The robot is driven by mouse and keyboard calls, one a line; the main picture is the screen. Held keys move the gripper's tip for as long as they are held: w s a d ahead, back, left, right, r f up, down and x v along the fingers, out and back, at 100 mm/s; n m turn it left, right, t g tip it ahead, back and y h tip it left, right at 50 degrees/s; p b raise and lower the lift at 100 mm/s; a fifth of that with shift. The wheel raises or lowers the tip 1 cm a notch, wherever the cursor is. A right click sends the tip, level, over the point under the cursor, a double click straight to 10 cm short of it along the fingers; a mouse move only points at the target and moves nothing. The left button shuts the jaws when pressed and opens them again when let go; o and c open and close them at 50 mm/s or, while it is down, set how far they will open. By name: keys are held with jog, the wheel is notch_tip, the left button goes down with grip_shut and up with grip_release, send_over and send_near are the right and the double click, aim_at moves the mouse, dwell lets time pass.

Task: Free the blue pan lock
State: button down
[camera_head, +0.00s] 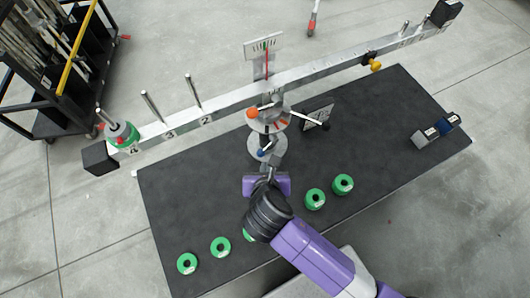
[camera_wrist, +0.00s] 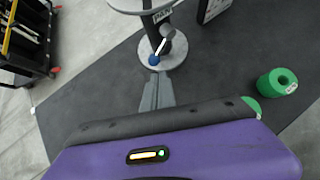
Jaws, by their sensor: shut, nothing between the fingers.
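The blue pan lock (camera_head: 261,152) is a blue ball on a short pale lever, low on the upright post that carries the long beam. It also shows in the wrist view (camera_wrist: 154,60), just beyond my fingertips. My gripper (camera_head: 270,163) is shut and empty in front of the post base. In the wrist view my two grey fingers (camera_wrist: 157,78) lie together, their tips very close to the blue ball. I cannot tell whether they touch it. The round grey base (camera_head: 256,147) of the post stands on the dark mat.
Above the lock are an orange knob (camera_head: 252,113) and a handle with a black end (camera_head: 325,126). The long beam (camera_head: 230,99) crosses overhead. Several green rings (camera_head: 315,199) lie on the dark mat (camera_head: 200,190). Two small blocks (camera_head: 425,136) sit at right.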

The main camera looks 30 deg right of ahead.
jog(key=w+r+x, duration=0.1)
jog(key=x, duration=0.8)
jog(key=shift+d, duration=0.2)
jog(key=shift+f+n+h, duration=0.3)
jog(key=shift+h, duration=0.5)
jog(key=shift+d+f+h+p, duration=0.1)
jog(key=shift+f+h+p, duration=0.05)
jog(key=shift+h+p, duration=0.15)
jog(key=shift+d+f+n+h, duration=0.2)
jog(key=shift+f+n+h, duration=0.35)
jog(key=shift+h, duration=0.35)
jog(key=shift+d+f+n+t+h+b, duration=0.45)
jog(key=shift+n+h+b, duration=0.2)
jog(key=shift+h, duration=0.45)
jog(key=shift+d+f+n+t+h+b, duration=0.2)
jog(key=shift+n+t+h+b, duration=0.1)
jog(key=shift+h, duration=0.4)
jog(key=shift+r, duration=0.1)
